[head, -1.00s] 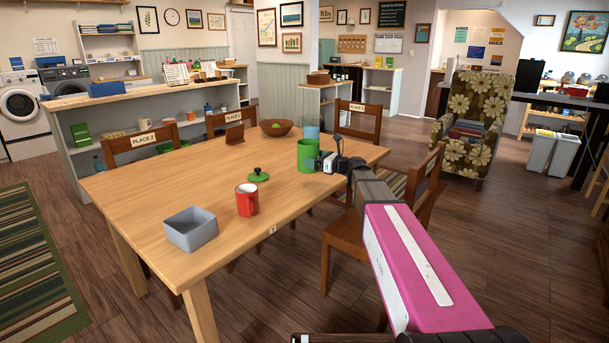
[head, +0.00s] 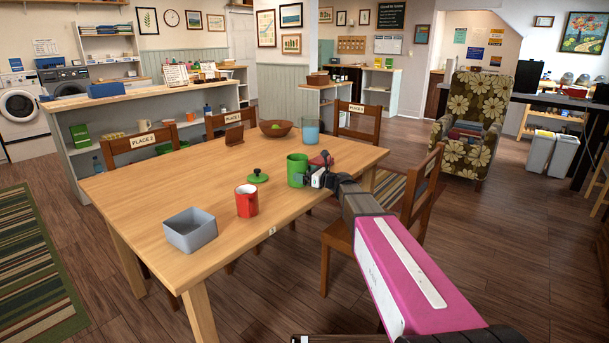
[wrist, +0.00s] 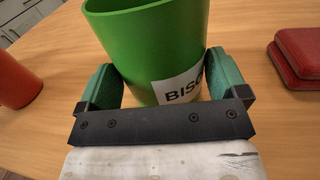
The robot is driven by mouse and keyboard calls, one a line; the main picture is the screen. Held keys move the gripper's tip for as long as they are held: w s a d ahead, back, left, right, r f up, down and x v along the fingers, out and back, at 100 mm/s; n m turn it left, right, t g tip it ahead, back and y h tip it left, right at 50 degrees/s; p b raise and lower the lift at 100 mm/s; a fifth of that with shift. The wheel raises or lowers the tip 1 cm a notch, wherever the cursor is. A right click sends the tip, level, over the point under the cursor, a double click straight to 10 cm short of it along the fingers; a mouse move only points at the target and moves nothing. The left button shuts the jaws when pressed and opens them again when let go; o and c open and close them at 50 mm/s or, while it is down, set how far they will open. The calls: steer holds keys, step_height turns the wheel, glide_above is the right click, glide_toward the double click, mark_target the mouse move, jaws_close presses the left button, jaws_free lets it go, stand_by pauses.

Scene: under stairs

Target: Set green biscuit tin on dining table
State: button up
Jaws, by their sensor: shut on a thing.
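The green biscuit tin (head: 296,171) is upright and without its lid, at the right part of the wooden dining table (head: 200,185). My gripper (head: 311,177) is shut on it from the right side. In the wrist view the tin (wrist: 155,40) stands between the two green finger pads, with a white label reading "BISC" partly covered. Its base is hidden there; in the head view it is at or very near the tabletop, and I cannot tell whether it touches. A green lid with a knob (head: 257,177) lies on the table to its left.
A red mug (head: 246,202) and grey open box (head: 190,231) stand nearer the front left. Chairs surround the table. The table's left-middle is clear.

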steer(key=o, duration=1)
steer(key=shift+f, duration=0.1)
steer(key=shift+c, duration=0.2)
steer(key=shift+s+d, duration=0.15)
steer(key=shift+d, duration=0.05)
steer(key=v, duration=1.1)
steer(key=shift+d, duration=0.3)
steer(key=shift+s, duration=0.1)
